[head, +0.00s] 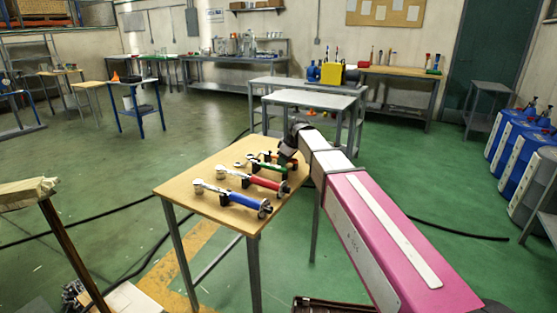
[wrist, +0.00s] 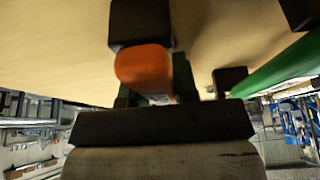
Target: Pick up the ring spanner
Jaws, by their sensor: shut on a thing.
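My gripper (head: 289,157) is at the right far edge of the wooden table (head: 190,183), partly hidden behind my own arm. In the wrist view, an orange handle end (wrist: 143,66) lies between the jaws, and my gripper (wrist: 158,97) is shut on it. It appears to be the ring spanner, whose metal head (head: 251,156) shows at the back of the row in the head view. It still lies at its black holder block (wrist: 140,22). The fingertips are mostly hidden in both views.
A green-handled tool (wrist: 285,66) lies close beside the gripper. A red-handled wrench (head: 262,182) and a blue-handled wrench (head: 240,199) rest on black holders nearer the front. A grey table (head: 308,99) stands just behind.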

